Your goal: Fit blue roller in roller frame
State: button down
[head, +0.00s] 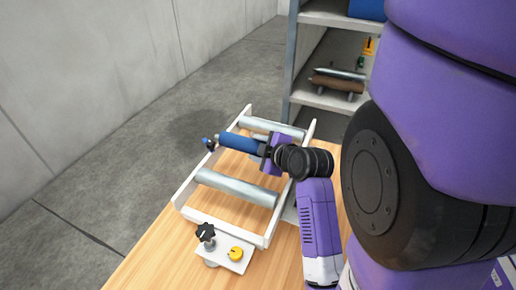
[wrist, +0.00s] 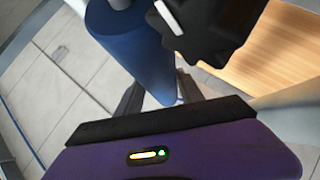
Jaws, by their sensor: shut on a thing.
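The blue roller (head: 239,143) lies across the white roller frame (head: 186,191), between two grey rollers. Its left end is near the frame's left rail; I cannot tell whether it is seated there. My gripper (head: 270,150) is shut on the blue roller near its right end, close to the right rail. The wrist view shows the blue roller (wrist: 135,45) running up between the dark jaws. The roller's right end is hidden by my gripper.
The frame stands on a wooden table (head: 150,235). A small white plate with a black knob (head: 205,232) and a yellow knob (head: 236,254) is at its near end. A small blue and black part (head: 208,143) is at the left rail. A shelf (head: 325,98) with rollers stands behind.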

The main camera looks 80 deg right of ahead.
jog(key=shift+f, duration=0.1)
dwell(0.3)
jog(key=shift+f+b, duration=0.35)
jog(key=shift+b, duration=0.1)
jog(key=shift+f+b, duration=0.8)
jog(key=shift+f, duration=0.25)
dwell(1.1)
jog(key=c, duration=0.7)
grip_release()
jog(key=shift+o, duration=0.2)
jog(key=shift+f, duration=0.1)
jog(key=p+v, duration=0.1)
jog(key=v, duration=0.7)
jog(key=shift+w, duration=0.1)
